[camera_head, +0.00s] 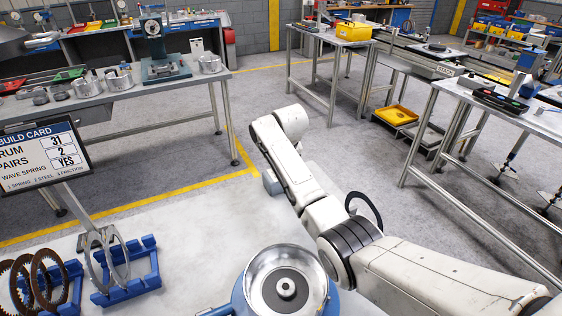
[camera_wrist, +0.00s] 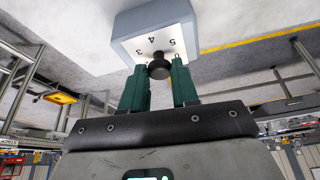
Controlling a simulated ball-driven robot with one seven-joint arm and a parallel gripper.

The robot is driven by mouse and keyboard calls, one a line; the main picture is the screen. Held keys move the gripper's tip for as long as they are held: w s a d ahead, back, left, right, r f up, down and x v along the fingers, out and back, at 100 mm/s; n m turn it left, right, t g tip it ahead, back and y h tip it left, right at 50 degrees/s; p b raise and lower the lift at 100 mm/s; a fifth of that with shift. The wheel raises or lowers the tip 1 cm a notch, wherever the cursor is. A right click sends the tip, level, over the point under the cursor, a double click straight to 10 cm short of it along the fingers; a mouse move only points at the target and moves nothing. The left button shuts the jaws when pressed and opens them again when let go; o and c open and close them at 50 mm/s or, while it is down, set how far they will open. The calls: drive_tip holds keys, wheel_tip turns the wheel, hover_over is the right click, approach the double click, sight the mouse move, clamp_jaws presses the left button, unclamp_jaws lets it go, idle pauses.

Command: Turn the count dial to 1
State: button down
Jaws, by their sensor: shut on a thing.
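In the wrist view the count dial is a black round knob (camera_wrist: 159,70) on the white face of a grey box (camera_wrist: 122,27). The numbers 3, 4 and 5 show upside down on the face above the knob; the rest of the face and any pointer mark are hidden or too small to tell. My gripper (camera_wrist: 158,78) has its two green fingers on either side of the knob, shut on it. In the head view part of the grey box (camera_head: 270,183) shows on the floor side of my arm, which hides my fingers and the knob.
A build card (camera_head: 42,160) stands at the left, with ringed plates on blue racks (camera_head: 125,270) below it. A silver drum in a blue holder (camera_head: 240,300) stands at the front.

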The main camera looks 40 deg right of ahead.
drive_tip(key=shift+m, duration=0.6)
drive_tip(key=shift+w+h, duration=0.1)
drive_tip(key=shift+h, duration=0.2)
drive_tip(key=shift+r, duration=0.1)
drive_tip(key=c, duration=0.8)
unclamp_jaws()
drive_tip(key=shift+c, duration=0.2)
drive_tip(key=shift+a, duration=0.1)
drive_tip(key=b+v, duration=0.1)
drive_tip(key=v, duration=0.9)
drive_tip(key=shift+r, duration=0.35)
drive_tip(key=shift+f, duration=0.1)
